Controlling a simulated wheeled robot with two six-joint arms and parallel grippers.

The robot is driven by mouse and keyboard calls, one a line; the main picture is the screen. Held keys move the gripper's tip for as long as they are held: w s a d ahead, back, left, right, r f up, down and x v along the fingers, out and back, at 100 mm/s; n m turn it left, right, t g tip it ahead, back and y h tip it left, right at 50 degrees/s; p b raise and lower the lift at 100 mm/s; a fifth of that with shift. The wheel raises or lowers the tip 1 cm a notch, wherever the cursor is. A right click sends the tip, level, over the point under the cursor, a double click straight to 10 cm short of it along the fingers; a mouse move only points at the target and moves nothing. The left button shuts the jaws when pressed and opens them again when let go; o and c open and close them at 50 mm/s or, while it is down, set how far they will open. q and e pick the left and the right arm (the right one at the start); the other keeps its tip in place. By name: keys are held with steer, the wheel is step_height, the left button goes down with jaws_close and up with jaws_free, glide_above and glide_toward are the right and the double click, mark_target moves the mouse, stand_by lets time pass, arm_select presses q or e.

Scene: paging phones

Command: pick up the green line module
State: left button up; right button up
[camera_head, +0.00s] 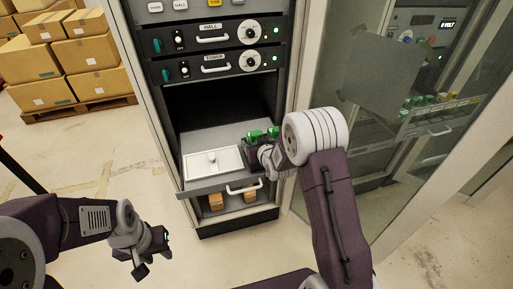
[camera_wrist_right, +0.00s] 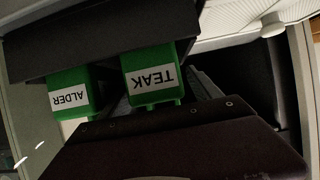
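Two green line modules stand side by side at the right of the pulled-out drawer in the head view, the left one (camera_head: 254,136) and the right one (camera_head: 274,131). In the right wrist view they carry the labels ALDER (camera_wrist_right: 71,97) and TEAK (camera_wrist_right: 151,78). My right gripper (camera_head: 260,156) is at the modules, its dark parts just below their green tops. In the wrist view both modules show in the gap between two dark edges; I cannot tell whether the fingers press on either. My left gripper (camera_head: 150,260) is open and empty above the floor.
Rack panels labelled HALL and TOWER (camera_head: 216,69) are above. A glass-fronted cabinet (camera_head: 400,90) stands at right, boxes (camera_head: 85,53) at back left.

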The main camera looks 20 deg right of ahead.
jaws_close()
steer(key=shift+r, duration=0.15)
step_height(320, 180, up, 10)
steer(key=shift+f, duration=0.1)
stand_by(0.5)
